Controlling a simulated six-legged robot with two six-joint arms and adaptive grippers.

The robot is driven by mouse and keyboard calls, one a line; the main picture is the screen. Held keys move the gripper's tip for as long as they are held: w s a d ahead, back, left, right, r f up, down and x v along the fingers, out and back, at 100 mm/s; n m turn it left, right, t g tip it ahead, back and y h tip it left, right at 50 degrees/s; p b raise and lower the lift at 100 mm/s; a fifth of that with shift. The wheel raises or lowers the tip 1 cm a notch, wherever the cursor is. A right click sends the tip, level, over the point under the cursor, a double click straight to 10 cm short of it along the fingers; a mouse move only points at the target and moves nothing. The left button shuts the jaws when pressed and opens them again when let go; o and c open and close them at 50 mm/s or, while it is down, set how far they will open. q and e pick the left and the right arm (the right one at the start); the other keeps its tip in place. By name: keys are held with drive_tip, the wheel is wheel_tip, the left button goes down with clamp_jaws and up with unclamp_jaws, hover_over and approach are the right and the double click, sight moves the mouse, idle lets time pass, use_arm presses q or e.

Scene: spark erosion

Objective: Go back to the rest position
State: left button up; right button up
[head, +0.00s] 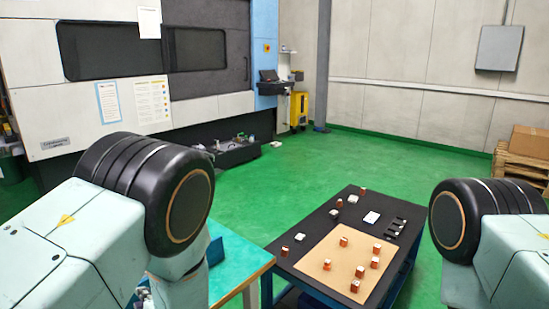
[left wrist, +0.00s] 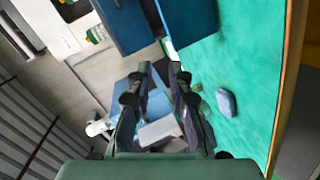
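My left gripper (left wrist: 160,74) shows in the left wrist view, with its two dark fingers apart and a gap between the tips. I see nothing held at the tips. Beyond the fingers are a pale grey block and blue surfaces, partly hidden by the fingers. In the head view both of my arms stand at the lower left and lower right, bent at large black joints. I cannot make out either gripper there, and my right gripper is out of sight.
A teal-topped bench (head: 240,262) stands beside my left arm; a blue object (left wrist: 227,102) lies on its top. A black table (head: 310,229) with a tan board (head: 318,262) bears several copper-coloured pieces. A large machine stands behind left. Green floor is clear behind the table.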

use_arm(q)
drive_tip(key=s+d+f+m+g+h+b, duration=0.2)
drive_tip(key=s+f+m+h, duration=0.2)
drive_tip(key=s+f+m, duration=0.4)
drive_tip(key=s+d+f+m+g+h+b, duration=0.25)
drive_tip(key=s+f+m, duration=0.25)
drive_tip(key=f+m, duration=0.35)
drive_tip(key=s+f+m+g+h+b, duration=0.2)
drive_tip(key=s+f+m+g, duration=0.1)
drive_tip(key=s, duration=0.7)
drive_tip(key=s+d+f+m+g+h+b, duration=0.1)
drive_tip(key=s+f+m+g+h+b, duration=0.1)
drive_tip(key=s+f, duration=0.4)
drive_tip(key=s+m+g+b, duration=0.1)
drive_tip(key=s, duration=0.4)
drive_tip(key=shift+d+f+b, duration=0.15)
drive_tip(key=shift+d+b, duration=0.05)
drive_tip(key=shift+b, duration=0.1)
drive_tip(key=shift+s, duration=0.1)
